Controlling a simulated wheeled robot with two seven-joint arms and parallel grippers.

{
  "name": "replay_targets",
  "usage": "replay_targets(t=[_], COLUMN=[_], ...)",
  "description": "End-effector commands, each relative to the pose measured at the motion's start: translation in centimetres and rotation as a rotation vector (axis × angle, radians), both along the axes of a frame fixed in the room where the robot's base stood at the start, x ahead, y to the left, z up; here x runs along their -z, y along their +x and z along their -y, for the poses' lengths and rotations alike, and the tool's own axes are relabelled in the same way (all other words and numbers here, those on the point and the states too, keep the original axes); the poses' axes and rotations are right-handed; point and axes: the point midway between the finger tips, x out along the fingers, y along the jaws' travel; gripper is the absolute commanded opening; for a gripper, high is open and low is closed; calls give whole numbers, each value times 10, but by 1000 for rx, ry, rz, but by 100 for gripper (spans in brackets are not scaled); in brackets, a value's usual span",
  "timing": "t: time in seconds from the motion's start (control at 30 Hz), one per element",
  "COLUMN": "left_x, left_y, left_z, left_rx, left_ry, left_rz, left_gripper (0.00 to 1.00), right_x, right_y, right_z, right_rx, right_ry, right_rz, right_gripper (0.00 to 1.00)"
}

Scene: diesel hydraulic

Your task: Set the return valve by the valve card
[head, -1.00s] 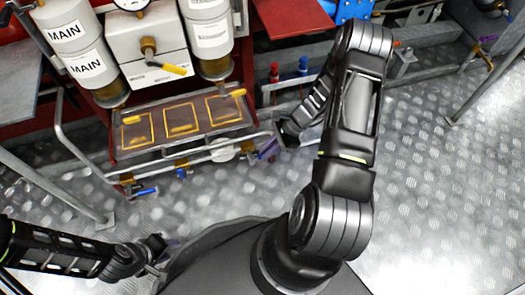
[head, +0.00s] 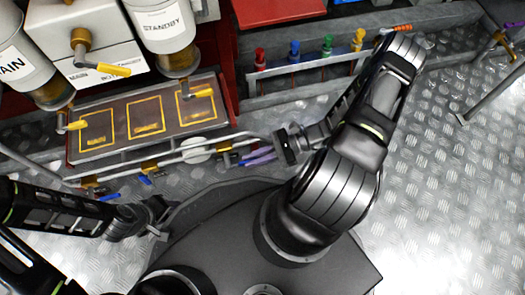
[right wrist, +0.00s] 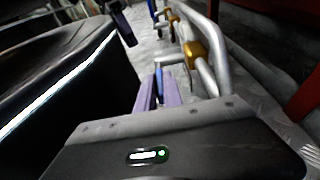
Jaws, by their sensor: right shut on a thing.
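Two pale pipes (head: 180,155) run in front of the tray and carry brass valves with blue lever handles. My right gripper (head: 250,157), with purple fingers, is at the right end of these pipes. In the right wrist view its fingers (right wrist: 167,92) are shut on a blue lever handle (right wrist: 158,78), next to a brass valve body (right wrist: 195,52). The other blue handles (head: 110,197) are farther left. My left gripper (head: 160,226) is at the lower left, apart from the pipes; its jaw opening is unclear. I cannot make out which label is the valve card.
A brown tray (head: 115,105) with yellow-outlined panels lies behind the pipes. Yellow levers (head: 113,70) and labelled canisters (head: 165,28) stand above it. Coloured caps (head: 294,48) line a rail at the back. Open metal floor (head: 440,200) lies to the right.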

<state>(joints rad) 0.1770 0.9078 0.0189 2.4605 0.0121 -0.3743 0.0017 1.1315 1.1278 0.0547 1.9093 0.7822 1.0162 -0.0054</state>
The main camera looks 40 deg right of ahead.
Motion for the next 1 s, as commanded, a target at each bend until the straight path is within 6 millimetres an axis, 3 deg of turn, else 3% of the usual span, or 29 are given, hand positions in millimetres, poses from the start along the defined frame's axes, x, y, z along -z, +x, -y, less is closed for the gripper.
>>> replay_targets(t=[0.37,0.4,0.67,1.0], left_x=[1,1,1,-1], left_y=[0,0,0,0], left_z=[0,0,0,0], left_rx=[-1,-1,-1,-1], left_ry=[0,0,0,0], left_rz=[1,1,0,0], left_gripper=[36,36,36,36], right_x=[3,3,2,0], right_y=[0,0,0,-1], right_z=[-2,-2,-2,1], right_rx=[1,1,0,1], right_ry=[1,1,3,3], right_rz=[1,1,1,1], right_gripper=[0,12,33,33])
